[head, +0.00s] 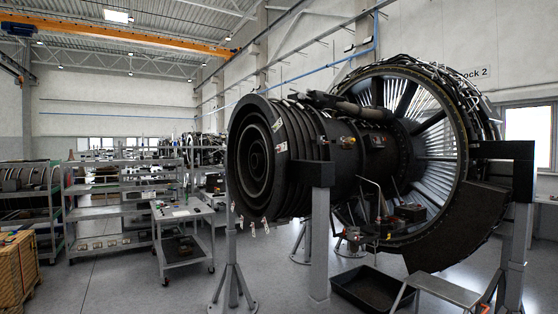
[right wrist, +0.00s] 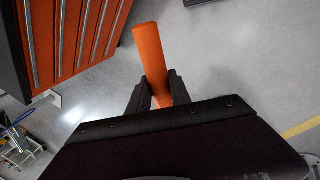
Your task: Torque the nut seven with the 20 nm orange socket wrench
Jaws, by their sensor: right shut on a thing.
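In the right wrist view my right gripper (right wrist: 158,88) is shut on an orange bar-like handle, which I take as the orange socket wrench (right wrist: 150,52). The handle sticks out beyond the dark fingers toward the top of the picture. Its other end and any socket are hidden behind my gripper. In the head view the dark turbofan engine (head: 345,160) rests on stands. Nut seven cannot be picked out at this size. Neither gripper shows in the head view, and my left gripper is in no view.
An orange-fronted drawer cabinet (right wrist: 75,35) stands close to my right gripper at upper left, with open grey floor beside it. In the head view a cart (head: 184,240), shelves (head: 110,190), a black tray (head: 370,288) and a step (head: 440,288) surround the engine.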

